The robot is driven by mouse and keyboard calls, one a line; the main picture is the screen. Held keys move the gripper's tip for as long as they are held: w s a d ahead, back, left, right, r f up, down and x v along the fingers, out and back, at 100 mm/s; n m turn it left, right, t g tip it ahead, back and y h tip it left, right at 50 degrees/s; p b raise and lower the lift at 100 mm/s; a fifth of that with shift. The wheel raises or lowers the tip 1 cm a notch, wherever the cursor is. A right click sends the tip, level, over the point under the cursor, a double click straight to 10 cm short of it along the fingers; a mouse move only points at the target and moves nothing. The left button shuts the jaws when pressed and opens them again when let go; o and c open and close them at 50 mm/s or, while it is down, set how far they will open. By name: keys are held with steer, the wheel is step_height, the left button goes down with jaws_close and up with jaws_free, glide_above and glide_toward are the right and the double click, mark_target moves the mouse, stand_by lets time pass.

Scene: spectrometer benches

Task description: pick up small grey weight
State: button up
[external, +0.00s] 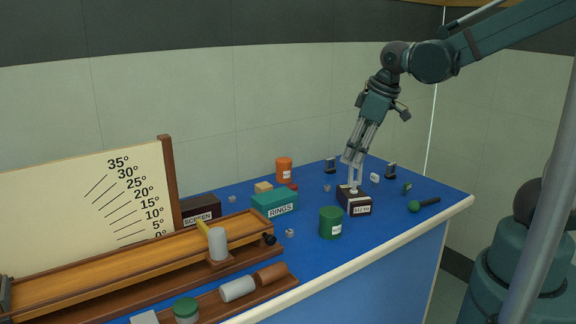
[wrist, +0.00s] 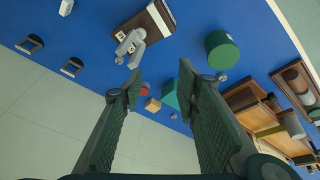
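Several small grey cubes lie on the blue bench top, and I cannot tell which one is the weight. In the external view one (external: 327,188) is left of the dark box, one (external: 290,233) lies in front of the teal box, and another (external: 232,199) is further left. The wrist view shows small grey pieces beside the green cylinder (wrist: 222,77) and near the bench edge (wrist: 173,116). My gripper (external: 353,158) is above the bench, over the dark box with a pale fork-shaped piece. In the wrist view its fingers (wrist: 160,88) are apart with nothing between them.
The dark labelled box (external: 355,203) with its upright fork (external: 354,178) stands below my gripper. The green cylinder (external: 331,223), teal RINGS box (external: 274,203) and orange cylinder (external: 284,170) stand to its left. A wooden track (external: 150,258) fills the left. A green-headed mallet (external: 424,204) lies right.

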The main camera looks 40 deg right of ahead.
steer(key=w+a+f+n+g+p, duration=0.1)
steer(key=a+f+n, duration=0.1)
steer(key=a, duration=0.3)
steer(key=w+a+f+n+g+p, duration=0.1)
steer(key=w+a+n+p, duration=0.1)
steer(key=a, duration=0.3)
steer(key=n+g+h+p, duration=0.1)
steer(key=n+g+p, duration=0.15)
steer(key=n, duration=0.25)
glide_toward(290, 239)
steer(key=shift+a+f+t, duration=0.1)
steer(key=shift+f+t, duration=0.15)
steer(key=shift+t, duration=0.1)
steer(key=shift+f, duration=0.15)
steer(key=shift+f, duration=1.15)
steer(key=shift+s+f+b, duration=0.2)
steer(key=shift+f+b, duration=0.3)
steer(key=shift+f, duration=2.1)
